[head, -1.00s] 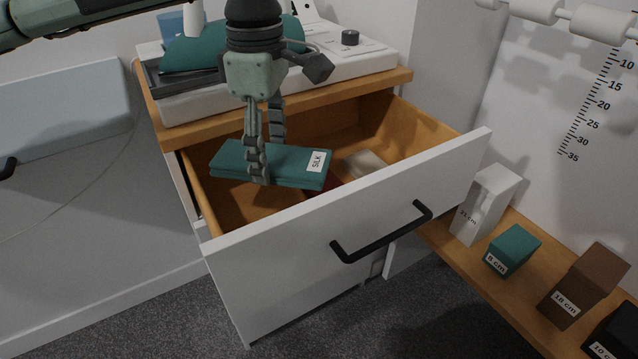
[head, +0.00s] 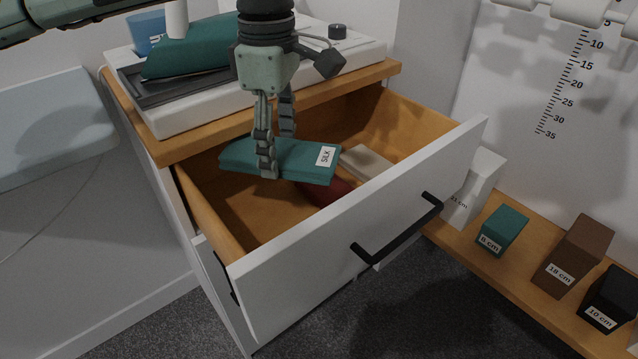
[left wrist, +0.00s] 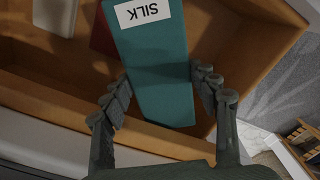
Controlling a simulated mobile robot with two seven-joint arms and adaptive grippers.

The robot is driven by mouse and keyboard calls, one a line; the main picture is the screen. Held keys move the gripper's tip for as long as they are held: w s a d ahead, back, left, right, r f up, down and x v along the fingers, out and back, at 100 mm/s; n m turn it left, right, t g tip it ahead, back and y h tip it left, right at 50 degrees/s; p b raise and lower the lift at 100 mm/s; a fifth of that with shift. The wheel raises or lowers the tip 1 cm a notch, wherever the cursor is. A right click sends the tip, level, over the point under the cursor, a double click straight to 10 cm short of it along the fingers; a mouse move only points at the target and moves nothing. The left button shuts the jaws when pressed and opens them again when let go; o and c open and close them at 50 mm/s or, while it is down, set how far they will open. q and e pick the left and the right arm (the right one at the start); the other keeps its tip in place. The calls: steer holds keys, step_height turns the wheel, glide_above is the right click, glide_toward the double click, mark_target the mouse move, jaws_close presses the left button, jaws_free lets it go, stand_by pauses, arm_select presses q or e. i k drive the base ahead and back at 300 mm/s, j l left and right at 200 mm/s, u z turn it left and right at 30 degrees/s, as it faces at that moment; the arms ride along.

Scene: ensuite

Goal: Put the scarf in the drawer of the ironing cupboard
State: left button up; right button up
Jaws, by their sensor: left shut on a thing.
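The scarf is a folded teal bundle (head: 300,158) with a white "SILK" label. My left gripper (head: 267,170) points down and is shut on the scarf, holding it over the open drawer (head: 235,215). In the left wrist view the scarf (left wrist: 158,75) lies between the two fingers (left wrist: 165,100), label end away from the palm. The drawer is pulled out of the white cupboard, with a wooden inside, white front and black handle (head: 398,232). A dark red item (head: 325,192) and a pale item (head: 366,162) lie inside it. My right gripper is not in view.
The cupboard's wooden top (head: 165,148) carries a white appliance with a teal cloth (head: 195,50) and a blue container (head: 147,30). A low shelf at right holds labelled blocks, including a teal one (head: 503,230) and a brown one (head: 572,255).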

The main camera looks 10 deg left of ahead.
mark_target(274, 225)
steer(key=j+z, duration=0.3)
steer(key=j, duration=0.15)
steer(key=k+j+z, duration=0.1)
steer(key=j+z, duration=0.25)
steer(key=k+j+z, duration=0.15)
steer(key=j+z, duration=0.15)
steer(key=j, duration=0.15)
steer(key=k+j+z, duration=0.15)
steer(key=j+z, duration=0.15)
steer(key=j, duration=0.1)
